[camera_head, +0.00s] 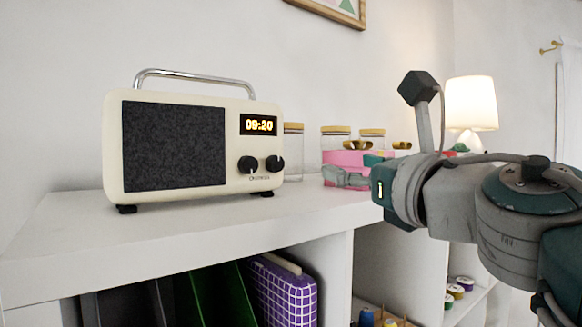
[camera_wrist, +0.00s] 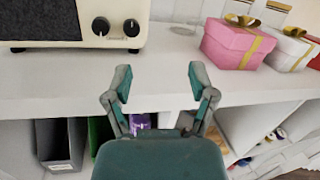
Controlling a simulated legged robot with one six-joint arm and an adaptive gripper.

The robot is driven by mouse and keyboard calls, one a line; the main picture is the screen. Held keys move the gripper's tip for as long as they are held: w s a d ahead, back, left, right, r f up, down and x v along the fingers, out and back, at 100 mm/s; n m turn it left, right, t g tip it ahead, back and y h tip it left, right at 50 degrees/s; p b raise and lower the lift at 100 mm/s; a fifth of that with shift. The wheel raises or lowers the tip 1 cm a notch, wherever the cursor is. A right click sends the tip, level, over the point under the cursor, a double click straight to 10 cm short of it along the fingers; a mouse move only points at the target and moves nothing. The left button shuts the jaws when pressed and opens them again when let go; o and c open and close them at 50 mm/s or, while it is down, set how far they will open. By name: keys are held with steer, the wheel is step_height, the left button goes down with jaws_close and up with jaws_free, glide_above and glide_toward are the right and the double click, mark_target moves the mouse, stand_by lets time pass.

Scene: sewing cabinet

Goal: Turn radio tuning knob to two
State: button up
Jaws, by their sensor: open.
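A cream radio (camera_head: 190,145) with a dark speaker grille, a chrome handle and a lit 09:20 display stands on top of the white cabinet. Two black knobs sit side by side under the display, a left knob (camera_head: 247,164) and a right knob (camera_head: 274,163). In the wrist view the left knob (camera_wrist: 100,26) and right knob (camera_wrist: 131,27) show at the top. My gripper (camera_wrist: 160,82) is open and empty, in front of the cabinet edge and apart from the radio. In the head view my gripper (camera_head: 345,178) is to the right of the radio. Knob markings are too small to read.
A pink gift box (camera_wrist: 237,43) and a white gift box (camera_wrist: 290,50) stand right of the radio. Glass jars (camera_head: 335,138) and a lit lamp (camera_head: 470,104) are behind. The white cabinet top (camera_head: 70,235) is clear before the radio; folders and spools fill shelves below.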

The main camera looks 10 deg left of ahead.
mark_target(278, 166)
steer(key=w+a+n, duration=0.2)
steer(key=a, duration=0.1)
steer(key=w+a+n+g, duration=0.1)
steer(key=w+a+n, duration=0.1)
steer(key=a, duration=0.1)
steer(key=w+a+n+g, duration=0.1)
steer(key=w+a, duration=0.1)
steer(key=a, duration=0.1)
steer(key=shift+a+f+n, duration=0.2)
steer(key=shift+a+n, duration=0.2)
steer(key=shift+w+a, duration=0.35)
steer(key=shift+a, duration=0.2)
steer(key=shift+c, duration=0.3)
steer(key=shift+d, duration=0.15)
jaws_close()
